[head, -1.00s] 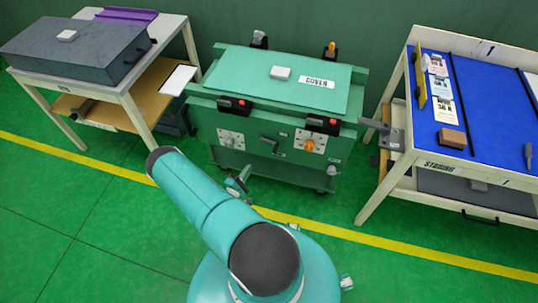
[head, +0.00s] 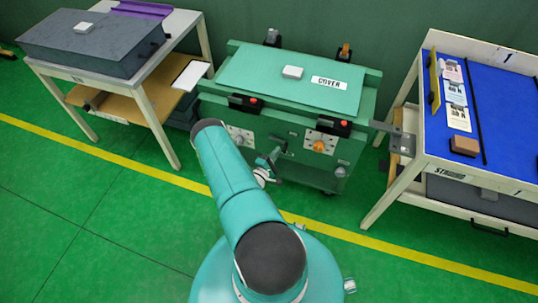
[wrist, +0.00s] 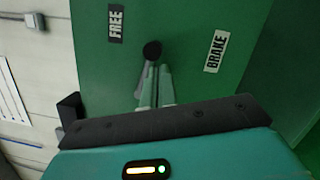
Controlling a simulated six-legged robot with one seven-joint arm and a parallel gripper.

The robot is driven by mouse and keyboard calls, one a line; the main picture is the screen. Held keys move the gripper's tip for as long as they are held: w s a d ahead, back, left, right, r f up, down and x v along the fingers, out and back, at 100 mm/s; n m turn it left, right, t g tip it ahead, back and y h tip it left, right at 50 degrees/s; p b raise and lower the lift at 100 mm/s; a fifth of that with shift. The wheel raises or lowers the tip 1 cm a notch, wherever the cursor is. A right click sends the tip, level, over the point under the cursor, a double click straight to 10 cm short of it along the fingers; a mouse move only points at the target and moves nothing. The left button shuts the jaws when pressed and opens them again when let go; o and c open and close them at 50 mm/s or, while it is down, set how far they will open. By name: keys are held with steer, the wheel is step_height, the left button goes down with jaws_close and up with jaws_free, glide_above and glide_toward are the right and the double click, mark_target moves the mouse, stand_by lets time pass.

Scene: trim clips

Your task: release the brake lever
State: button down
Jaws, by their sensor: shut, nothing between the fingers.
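The brake lever shows in the wrist view as a round dark knob (wrist: 152,49) with a grey part below it, on a green panel (wrist: 185,18) between the FREE label (wrist: 115,23) and the BRAKE label (wrist: 216,51). My gripper (wrist: 154,80) is shut and empty, with its fingertips just below the knob in the picture. I cannot tell whether they touch it. In the head view my gripper (head: 273,160) is at the front of the green cabinet (head: 330,180), close to the small dark lever there. My gripper partly hides the lever's lower part.
The cabinet's cover (head: 290,75) carries a small pale block. Dials and red-button boxes flank the lever on the cabinet front. A table with a dark case (head: 95,45) stands left, and a blue-topped table (head: 500,120) stands right. The green floor in front is clear.

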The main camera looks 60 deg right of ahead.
steer(key=shift+s, duration=0.15)
steer(key=shift+s+r+n+h, duration=0.15)
steer(key=shift+r+n, duration=0.2)
steer(key=shift+n, duration=0.4)
steer(key=shift+s+r+n+h, duration=0.15)
steer(key=shift+r+n, duration=0.15)
steer(key=shift+n, duration=0.45)
steer(key=shift+w+t, duration=0.15)
steer(key=shift+t, duration=0.25)
